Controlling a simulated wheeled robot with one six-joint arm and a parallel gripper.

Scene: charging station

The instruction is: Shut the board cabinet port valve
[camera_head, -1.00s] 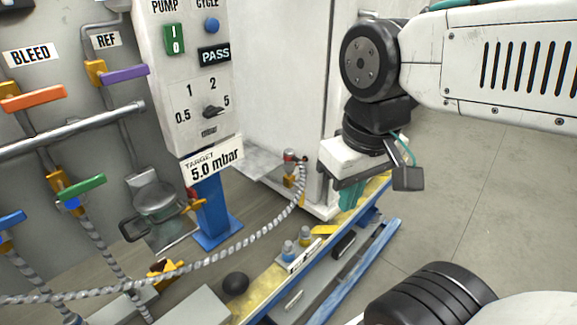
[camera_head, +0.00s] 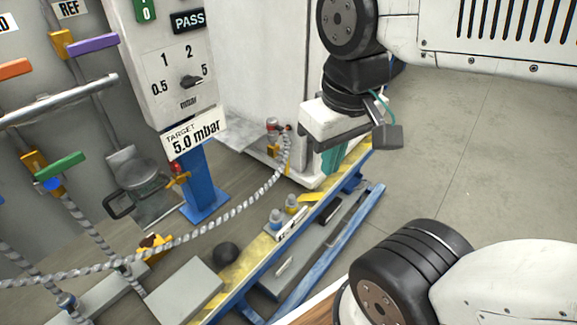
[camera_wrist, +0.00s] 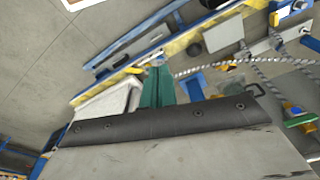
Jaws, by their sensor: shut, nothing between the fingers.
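A small port fitting (camera_head: 273,130) with a reddish top and yellow body sits low at the pale cabinet (camera_head: 262,70). A grey braided hose (camera_head: 240,205) ends beside it. This looks like the cabinet port valve, but it is too small to tell its handle position. My gripper (camera_head: 332,160) is to the right of the fitting and apart from it, its teal fingers pointing down. The fingers are shut and empty. They also show in the wrist view (camera_wrist: 158,88), where I cannot make out the fitting clearly.
Wall valves with purple (camera_head: 92,45) and green (camera_head: 60,165) handles stand at left. A test panel (camera_head: 185,80) reads PASS above a 5.0 mbar sign. A blue and yellow bench edge (camera_head: 250,270) runs below my gripper. Open floor (camera_head: 470,130) lies at right.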

